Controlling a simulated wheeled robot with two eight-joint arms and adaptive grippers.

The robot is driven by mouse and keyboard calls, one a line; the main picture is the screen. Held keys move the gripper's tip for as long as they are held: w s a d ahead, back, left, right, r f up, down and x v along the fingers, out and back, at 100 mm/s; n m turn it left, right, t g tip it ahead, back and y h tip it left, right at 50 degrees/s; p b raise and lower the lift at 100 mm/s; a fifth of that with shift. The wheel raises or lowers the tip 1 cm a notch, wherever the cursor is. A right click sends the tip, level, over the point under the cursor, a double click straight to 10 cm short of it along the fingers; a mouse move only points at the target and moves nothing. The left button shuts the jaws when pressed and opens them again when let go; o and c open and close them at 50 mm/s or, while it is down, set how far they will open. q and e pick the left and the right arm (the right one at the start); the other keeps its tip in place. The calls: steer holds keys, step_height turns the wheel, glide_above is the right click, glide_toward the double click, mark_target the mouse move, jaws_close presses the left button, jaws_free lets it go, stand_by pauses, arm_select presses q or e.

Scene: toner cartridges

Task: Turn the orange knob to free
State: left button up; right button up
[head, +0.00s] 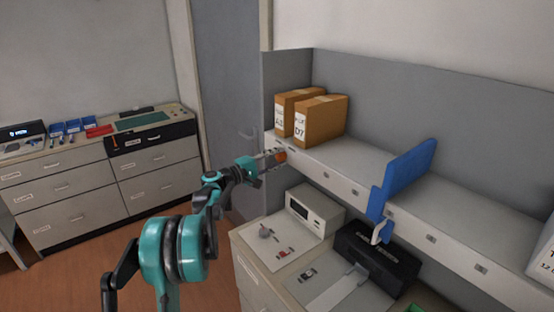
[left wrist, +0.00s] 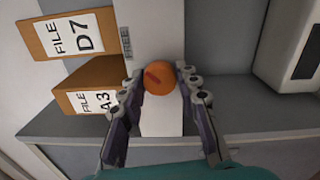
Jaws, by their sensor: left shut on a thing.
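The orange knob (head: 281,156) is at the front edge of the grey shelf, near its left end. The fingers hide the knob's side edges. My right gripper is not in view.
File boxes (head: 320,120) stand on the shelf (head: 365,165) above the knob. A blue panel (head: 408,170) stands further right. Below are a white device (head: 314,212) and a black machine (head: 378,258) on a counter. Drawer cabinets (head: 60,195) stand at the left.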

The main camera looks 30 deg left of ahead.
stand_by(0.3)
arm_select(q)
steer(key=o, duration=1.2)
steer(key=shift+c, duration=0.2)
steer(key=v, duration=1.2)
steer(key=shift+d, duration=0.1)
